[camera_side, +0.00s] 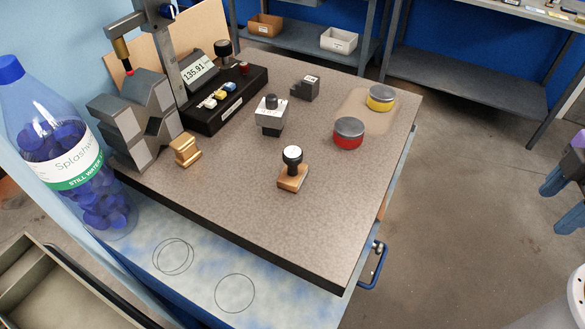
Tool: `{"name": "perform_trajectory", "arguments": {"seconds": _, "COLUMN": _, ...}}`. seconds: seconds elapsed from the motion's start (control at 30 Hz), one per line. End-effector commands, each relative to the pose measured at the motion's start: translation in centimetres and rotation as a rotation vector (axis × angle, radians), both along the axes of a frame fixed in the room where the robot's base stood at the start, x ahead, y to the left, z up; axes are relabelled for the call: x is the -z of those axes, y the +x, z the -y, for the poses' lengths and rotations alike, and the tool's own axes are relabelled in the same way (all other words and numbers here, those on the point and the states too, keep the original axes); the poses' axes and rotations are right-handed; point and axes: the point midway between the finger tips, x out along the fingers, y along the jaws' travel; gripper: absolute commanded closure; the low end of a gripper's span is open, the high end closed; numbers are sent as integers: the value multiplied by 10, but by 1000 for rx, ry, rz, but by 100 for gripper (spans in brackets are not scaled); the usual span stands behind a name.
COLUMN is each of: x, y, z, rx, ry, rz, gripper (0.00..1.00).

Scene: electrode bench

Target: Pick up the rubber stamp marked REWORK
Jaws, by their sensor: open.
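A stamp with a round black knob and a wooden base (292,178) stands upright near the middle of the bench top. A grey and black block-shaped stamp (271,117) with a pale labelled top stands behind it, to the left. A small dark stepped block (305,89) with a white label sits further back. The lettering is too small to read, so I cannot tell which one is marked REWORK. My gripper (555,208) is at the right edge, off the bench and well away from the stamps. Its two fingers are apart with nothing visible between them.
Red (348,134) and yellow (381,98) tins stand at the bench's right. A brass block (185,151), a black instrument with a display (225,98) and a large bottle (65,150) are at the left. The bench's (270,225) front is clear.

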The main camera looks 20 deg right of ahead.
Motion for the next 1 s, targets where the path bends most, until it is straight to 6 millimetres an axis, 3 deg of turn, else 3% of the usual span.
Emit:
{"name": "perform_trajectory", "arguments": {"seconds": 0.17, "x": -17, "y": 21, "z": -29, "rx": -76, "ry": 0, "rz": 2, "gripper": 36}}
{"name": "perform_trajectory", "arguments": {"seconds": 0.6, "x": -101, "y": 115, "z": -179, "rx": -518, "ry": -16, "rz": 7, "gripper": 36}}
{"name": "perform_trajectory", "arguments": {"seconds": 1.0, "x": -161, "y": 165, "z": -299, "rx": -928, "ry": -25, "rz": 8, "gripper": 36}}
